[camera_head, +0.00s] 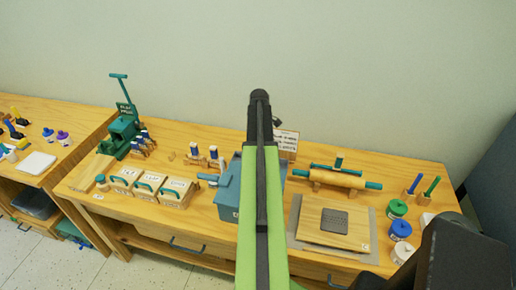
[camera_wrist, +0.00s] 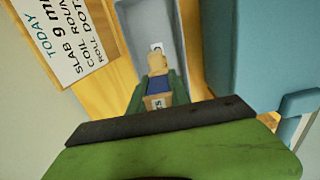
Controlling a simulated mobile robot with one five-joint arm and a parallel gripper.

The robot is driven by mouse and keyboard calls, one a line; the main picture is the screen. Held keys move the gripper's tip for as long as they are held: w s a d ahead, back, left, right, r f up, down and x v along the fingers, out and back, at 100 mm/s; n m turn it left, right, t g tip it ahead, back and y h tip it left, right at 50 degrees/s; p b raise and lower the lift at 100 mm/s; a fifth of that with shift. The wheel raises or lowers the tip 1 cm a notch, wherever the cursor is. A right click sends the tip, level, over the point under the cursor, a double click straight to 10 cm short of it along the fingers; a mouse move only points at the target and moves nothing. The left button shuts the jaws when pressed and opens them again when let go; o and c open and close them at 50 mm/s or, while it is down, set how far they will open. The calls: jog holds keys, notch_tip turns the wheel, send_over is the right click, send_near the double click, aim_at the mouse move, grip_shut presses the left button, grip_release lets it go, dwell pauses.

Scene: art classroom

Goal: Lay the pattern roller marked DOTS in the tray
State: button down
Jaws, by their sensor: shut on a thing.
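In the wrist view my gripper (camera_wrist: 158,88) has its green fingers shut on a small roller (camera_wrist: 157,84) with a tan wooden part and a blue band. A white label on it shows only partly, so I cannot read the full word. A grey tray (camera_wrist: 132,30) with raised walls lies beyond the fingertips, and the roller lines up with it in the picture. I cannot tell whether the roller touches the tray. In the head view my arm hides the gripper, the held roller and the tray.
A notice card (camera_wrist: 65,38) stands beside the tray, also seen in the head view (camera_head: 285,141). A blue box (camera_head: 228,203) stands close by. Lidded boxes (camera_head: 150,187), a rolling pin (camera_head: 338,178), a board (camera_head: 335,225) and several jars (camera_head: 398,208) crowd the table.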

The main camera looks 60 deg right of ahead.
notch_tip(320, 180, down, 5)
jog(key=b, duration=0.4)
jog(key=shift+f, duration=0.1)
jog(key=c, duration=1.1)
grip_release()
jog(key=o, duration=0.4)
